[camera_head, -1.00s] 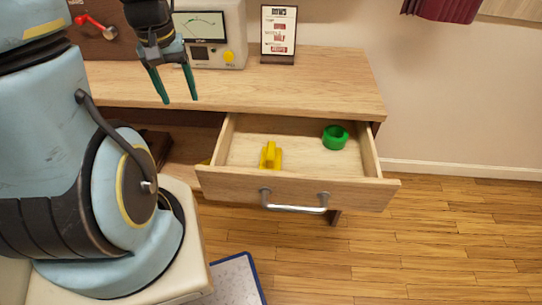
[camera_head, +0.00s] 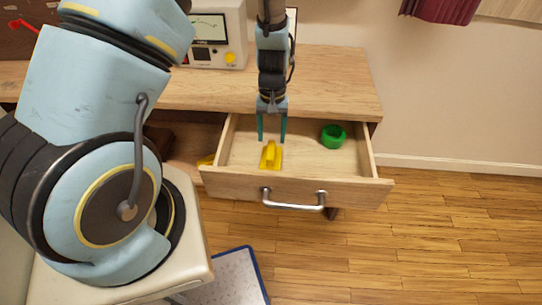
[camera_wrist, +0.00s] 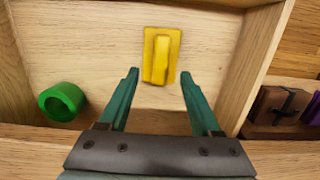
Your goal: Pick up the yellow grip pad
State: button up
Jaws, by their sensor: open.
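The yellow grip pad (camera_head: 271,156) lies in the open drawer (camera_head: 332,187), toward its front left, with a raised bar along its top. In the wrist view the yellow grip pad (camera_wrist: 161,56) lies flat on the drawer floor, just beyond my fingertips and roughly centred between them. My gripper (camera_head: 272,139) points down over the drawer, open and empty, and its fingers do not touch the pad. In the wrist view my gripper (camera_wrist: 157,73) shows its two green fingers apart.
A green ring-shaped object (camera_head: 333,136) sits in the drawer's right part. The wooden tabletop (camera_head: 340,85) overhangs behind the drawer, with a meter box (camera_head: 212,35) on it. The drawer handle (camera_head: 293,203) sticks out in front.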

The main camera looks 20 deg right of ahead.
aim_at(271, 149)
jog(key=shift+s+a+f+p, duration=0.15)
jog(key=shift+f+p, duration=0.15)
jog(key=shift+f, duration=0.45)
jog(key=shift+s+a+f+p, duration=0.1)
jog(key=shift+f+p, duration=0.25)
jog(key=shift+f, duration=0.45)
jog(key=shift+s+a+f+p, duration=0.15)
jog(key=shift+f+p, duration=0.15)
jog(key=shift+f, duration=0.45)
jog(key=shift+d+f, duration=0.15)
jog(key=shift+f, duration=0.55)
grip_shut()
